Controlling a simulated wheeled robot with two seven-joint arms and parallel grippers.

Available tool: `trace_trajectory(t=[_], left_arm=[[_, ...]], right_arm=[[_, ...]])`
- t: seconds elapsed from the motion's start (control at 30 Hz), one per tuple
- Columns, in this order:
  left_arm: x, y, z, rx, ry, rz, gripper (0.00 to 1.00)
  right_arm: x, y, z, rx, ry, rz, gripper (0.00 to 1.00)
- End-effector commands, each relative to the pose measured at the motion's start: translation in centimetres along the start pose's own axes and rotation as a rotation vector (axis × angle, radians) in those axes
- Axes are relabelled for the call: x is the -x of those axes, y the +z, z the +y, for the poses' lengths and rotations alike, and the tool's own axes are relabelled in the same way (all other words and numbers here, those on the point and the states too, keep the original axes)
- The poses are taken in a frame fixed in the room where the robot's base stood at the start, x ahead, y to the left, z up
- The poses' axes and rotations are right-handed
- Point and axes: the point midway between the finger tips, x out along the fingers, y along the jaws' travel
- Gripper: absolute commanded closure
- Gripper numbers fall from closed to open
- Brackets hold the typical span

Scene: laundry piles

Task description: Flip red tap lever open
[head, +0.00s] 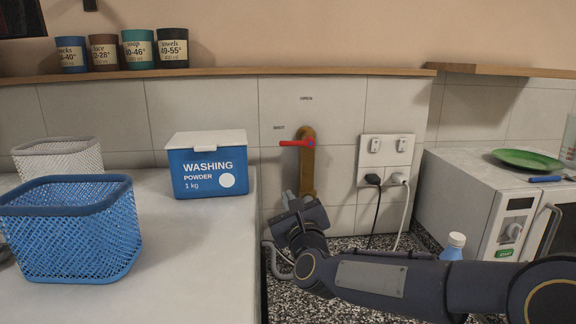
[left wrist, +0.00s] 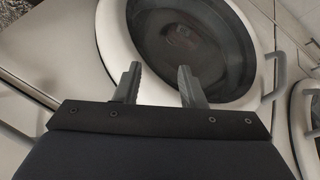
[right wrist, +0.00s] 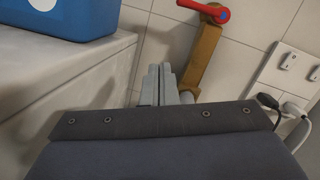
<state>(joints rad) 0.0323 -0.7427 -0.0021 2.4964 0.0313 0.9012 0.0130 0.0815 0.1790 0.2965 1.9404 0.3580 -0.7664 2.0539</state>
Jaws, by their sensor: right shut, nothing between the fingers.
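The red tap lever (head: 296,143) points left, level with the SHUT mark, on a brass-brown pipe (head: 307,170) against the tiled wall. An OPEN mark is above it. The lever also shows at the top of the right wrist view (right wrist: 205,10). My right gripper (head: 288,196) is shut and empty, below and slightly left of the lever, apart from it. In the right wrist view its closed fingers (right wrist: 159,83) stand left of the pipe. My left gripper (left wrist: 158,82) is open and empty in front of a washing machine door (left wrist: 190,45); it is out of the head view.
A blue washing powder box (head: 208,170) stands on the counter left of the tap. A socket plate (head: 385,150) with plugged cables is right of it. A blue basket (head: 70,235) is at left and a microwave (head: 500,205) at right.

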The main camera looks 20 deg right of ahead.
Motion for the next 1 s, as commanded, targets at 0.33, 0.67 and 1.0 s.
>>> trace_trajectory(t=[0.33,0.67,1.0], left_arm=[[-0.7,0.4,-0.3,0.0,0.0,0.0,0.64],[-0.6,0.3,-0.3,0.0,0.0,0.0,0.64],[1.1,-0.6,0.5,0.0,0.0,0.0,0.64]], right_arm=[[-2.1,-1.1,-0.8,-0.344,-0.162,-0.07,1.0],[-2.2,-1.1,-0.8,-0.345,-0.163,-0.07,1.0],[-7.0,-0.6,-1.8,-0.344,-0.164,-0.068,1.0]])
